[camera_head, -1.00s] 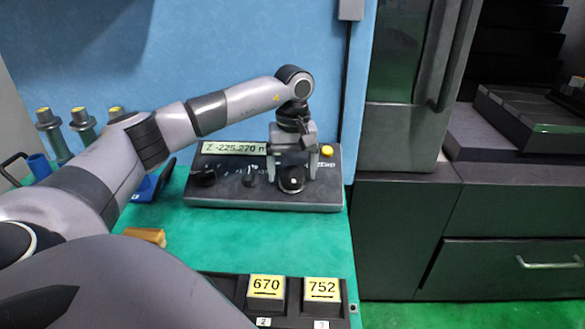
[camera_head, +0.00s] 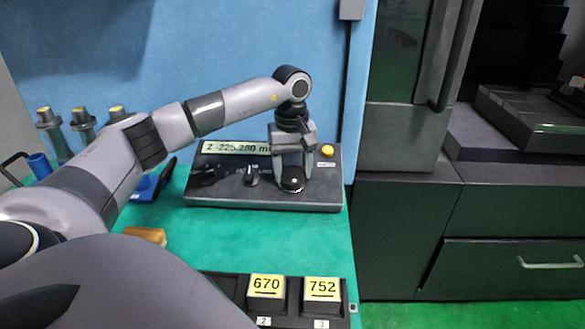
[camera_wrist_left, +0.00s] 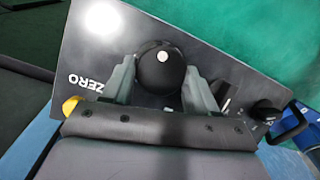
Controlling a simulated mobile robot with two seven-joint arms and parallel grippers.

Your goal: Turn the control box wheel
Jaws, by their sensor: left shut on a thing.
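The control box (camera_head: 230,190) is a dark sloped panel on the green table against the blue wall. Its display (camera_head: 236,147) reads about Z -225.280. The round black wheel (camera_head: 292,184) with a white dot is at the right of the panel; it also shows in the left wrist view (camera_wrist_left: 160,68). My left gripper (camera_head: 291,174) comes down from above and is shut on the wheel, with one finger on each side of it in the left wrist view (camera_wrist_left: 160,88). My right gripper is not in view.
A yellow button (camera_head: 327,151) sits near the wheel, with smaller knobs (camera_head: 252,177) to its left. A black tray with yellow blocks marked 670 (camera_head: 266,287) and 752 (camera_head: 322,290) stands in front. Yellow-topped holders (camera_head: 82,125) stand at the left.

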